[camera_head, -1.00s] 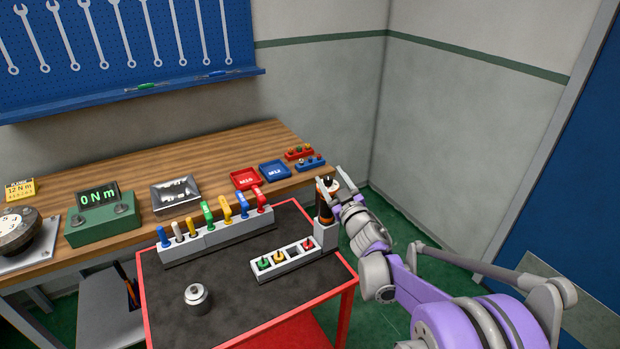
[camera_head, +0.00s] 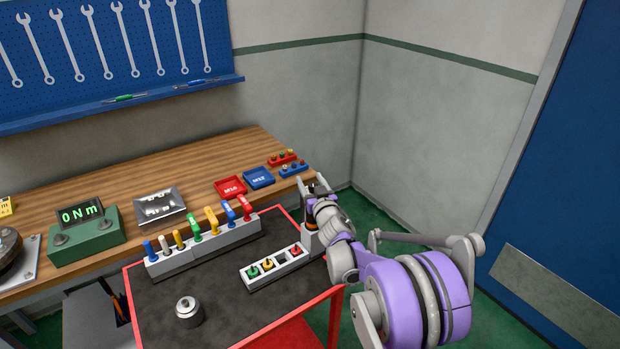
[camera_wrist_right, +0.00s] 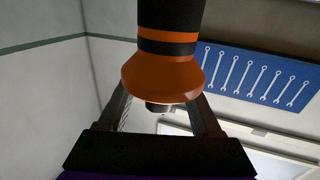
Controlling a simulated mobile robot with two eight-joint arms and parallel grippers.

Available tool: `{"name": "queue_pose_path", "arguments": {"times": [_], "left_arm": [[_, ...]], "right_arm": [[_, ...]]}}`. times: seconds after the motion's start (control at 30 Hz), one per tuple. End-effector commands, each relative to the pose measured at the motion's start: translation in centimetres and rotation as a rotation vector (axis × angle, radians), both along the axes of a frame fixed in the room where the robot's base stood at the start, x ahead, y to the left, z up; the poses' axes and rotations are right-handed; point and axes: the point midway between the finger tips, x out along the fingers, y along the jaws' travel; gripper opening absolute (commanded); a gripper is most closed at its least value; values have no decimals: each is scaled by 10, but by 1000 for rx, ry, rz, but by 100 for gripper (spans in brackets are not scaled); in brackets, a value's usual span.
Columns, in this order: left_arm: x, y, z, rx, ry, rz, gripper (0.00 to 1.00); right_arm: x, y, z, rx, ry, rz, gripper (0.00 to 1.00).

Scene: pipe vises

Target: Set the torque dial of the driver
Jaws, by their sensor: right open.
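The driver (camera_wrist_right: 172,50) has a black and orange body with a flared orange end, and it fills the upper middle of the right wrist view. In the head view it is mostly hidden behind my right gripper (camera_head: 314,187), at the grey holder (camera_head: 312,243) on the cart's right edge. My right gripper is open, and in the right wrist view its two fingers (camera_wrist_right: 163,112) stand on either side of the flared end. I cannot tell whether they touch it. I cannot make out dial markings. My left gripper is not in view.
The red-rimmed cart (camera_head: 215,300) carries a rack of coloured-handled tools (camera_head: 205,245), a small socket tray (camera_head: 275,268) and a metal cylinder (camera_head: 189,311). Behind it, the wooden bench (camera_head: 150,180) holds a green display box (camera_head: 86,237) reading 0 Nm and trays.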

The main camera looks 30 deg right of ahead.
Motion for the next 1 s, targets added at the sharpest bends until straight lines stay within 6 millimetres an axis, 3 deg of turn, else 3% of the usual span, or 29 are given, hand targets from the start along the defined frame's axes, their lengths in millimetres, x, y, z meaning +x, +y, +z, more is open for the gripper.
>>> {"name": "queue_pose_path", "arguments": {"times": [0.37,0.73,1.0], "left_arm": [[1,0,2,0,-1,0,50],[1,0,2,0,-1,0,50],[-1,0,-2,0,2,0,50]], "right_arm": [[6,-1,-1,-1,1,0,66],[5,-1,-1,-1,1,0,0],[5,-1,-2,-2,2,4,0]]}}
